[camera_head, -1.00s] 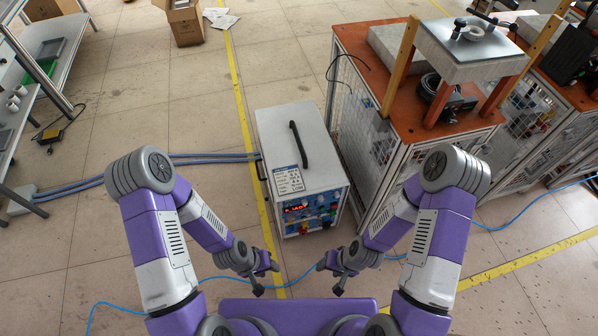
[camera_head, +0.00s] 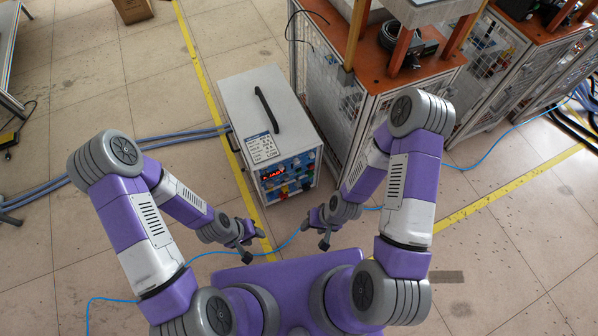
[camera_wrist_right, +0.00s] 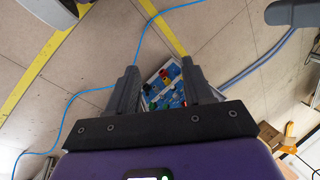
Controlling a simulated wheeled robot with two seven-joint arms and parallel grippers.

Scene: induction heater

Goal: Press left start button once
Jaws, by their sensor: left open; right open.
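The induction heater (camera_head: 265,110) is a light grey box with a black top handle, standing on the floor ahead of me. Its front panel (camera_head: 287,178) has a red display and several coloured knobs and buttons; which one is the left start button is too small to tell. In the right wrist view the panel (camera_wrist_right: 165,85) shows between the fingers. My left gripper (camera_head: 245,252) is open and empty, in front of the panel and to its left. My right gripper (camera_head: 318,238) is open and empty, in front of the panel and to its right. Neither touches the heater.
An orange-topped workbench with mesh sides (camera_head: 385,75) stands close to the heater's right. Blue-grey hoses (camera_head: 180,138) run left from the heater. A thin blue cable (camera_head: 470,163) and yellow tape (camera_head: 490,208) lie on the floor. A cardboard box (camera_head: 132,10) is at the back.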

